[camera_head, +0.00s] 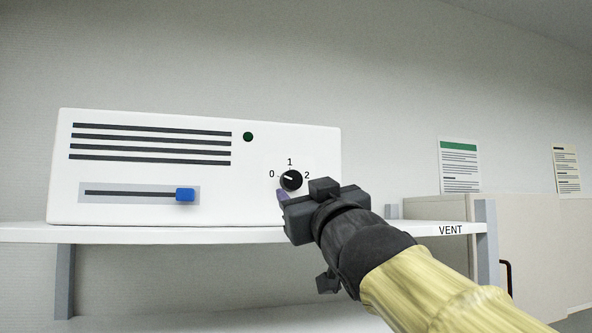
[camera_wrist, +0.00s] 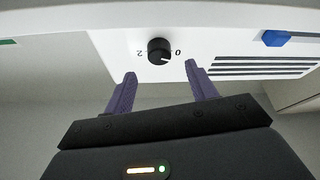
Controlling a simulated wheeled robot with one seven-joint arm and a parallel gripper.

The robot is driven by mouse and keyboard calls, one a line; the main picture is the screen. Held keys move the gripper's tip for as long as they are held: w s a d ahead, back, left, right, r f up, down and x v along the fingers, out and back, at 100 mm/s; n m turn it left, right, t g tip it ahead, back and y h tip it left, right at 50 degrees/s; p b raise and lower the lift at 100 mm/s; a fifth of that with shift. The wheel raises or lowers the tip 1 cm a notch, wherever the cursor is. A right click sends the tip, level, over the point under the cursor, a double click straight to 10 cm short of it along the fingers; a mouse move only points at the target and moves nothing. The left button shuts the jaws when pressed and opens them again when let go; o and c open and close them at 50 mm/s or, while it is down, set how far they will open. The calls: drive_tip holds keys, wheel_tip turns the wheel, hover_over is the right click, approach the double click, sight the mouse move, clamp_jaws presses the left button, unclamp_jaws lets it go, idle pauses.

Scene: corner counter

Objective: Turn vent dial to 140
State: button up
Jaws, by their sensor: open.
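The vent dial (camera_head: 291,180) is a small black knob with a white pointer line on the front of a white box (camera_head: 200,213). Marks 0, 1 and 2 surround it. Its pointer is turned toward the 0 side. My gripper (camera_head: 283,194) is just in front of and below the dial in the head view, partly hiding the box's lower right. In the wrist view, the picture is upside down and the dial (camera_wrist: 159,51) lies beyond and between the two purple fingertips of my gripper (camera_wrist: 160,69). The fingers are apart and empty, and they do not appear to touch the dial.
The box also has a blue slider (camera_head: 186,195), dark slots (camera_head: 150,144) and a dark green light (camera_head: 248,137). It stands on a white shelf (camera_head: 150,235) labelled VENT. A beige partition (camera_head: 540,240) is at right. The space in front of the dial is clear apart from my arm.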

sight(293, 181)
drive_tip(key=p+x, duration=0.1)
drive_tip(key=x, duration=0.5)
drive_tip(key=shift+s+d, duration=0.1)
drive_tip(key=c, duration=1)
